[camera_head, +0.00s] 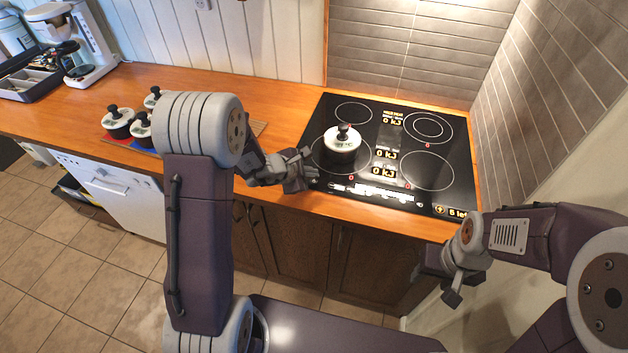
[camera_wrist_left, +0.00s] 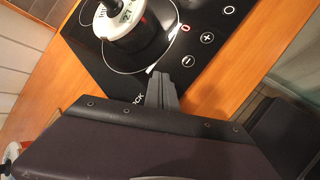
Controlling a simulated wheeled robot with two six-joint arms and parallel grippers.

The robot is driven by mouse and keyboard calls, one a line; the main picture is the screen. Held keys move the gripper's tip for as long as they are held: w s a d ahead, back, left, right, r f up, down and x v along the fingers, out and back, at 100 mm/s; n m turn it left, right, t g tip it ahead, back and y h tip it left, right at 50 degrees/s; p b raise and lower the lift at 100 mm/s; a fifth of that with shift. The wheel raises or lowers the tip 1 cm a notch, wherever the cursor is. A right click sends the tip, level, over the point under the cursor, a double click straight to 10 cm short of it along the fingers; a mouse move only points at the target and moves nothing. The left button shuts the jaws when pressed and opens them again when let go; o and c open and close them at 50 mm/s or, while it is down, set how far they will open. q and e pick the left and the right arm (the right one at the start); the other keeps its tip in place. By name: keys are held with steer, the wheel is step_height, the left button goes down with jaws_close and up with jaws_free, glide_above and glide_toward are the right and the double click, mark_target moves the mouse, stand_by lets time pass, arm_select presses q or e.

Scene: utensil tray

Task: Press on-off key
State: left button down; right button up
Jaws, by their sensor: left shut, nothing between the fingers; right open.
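The black cooktop (camera_head: 452,188) is set in the wooden counter, with a row of white touch keys (camera_head: 375,193) along its front edge. In the left wrist view the keys show as a plus key (camera_wrist_left: 207,38), a minus key (camera_wrist_left: 188,61) and a ring-shaped key (camera_wrist_left: 229,10); I cannot tell which is the on-off key. My left gripper (camera_head: 305,172) is shut and empty at the cooktop's front left corner. Its fingers (camera_wrist_left: 162,78) show near the lock lettering, left of the minus key; contact cannot be told. My right gripper (camera_head: 450,283) is open, low in front of the cabinets.
Several similar pots (camera_head: 118,122) stand on the counter at left, partly behind my left arm. A coffee maker (camera_head: 85,40) and a utensil tray (camera_head: 32,80) are further left.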

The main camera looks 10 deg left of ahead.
step_height(320, 180, up, 4)
steer(key=p, duration=0.4)
steer(key=shift+r, duration=0.25)
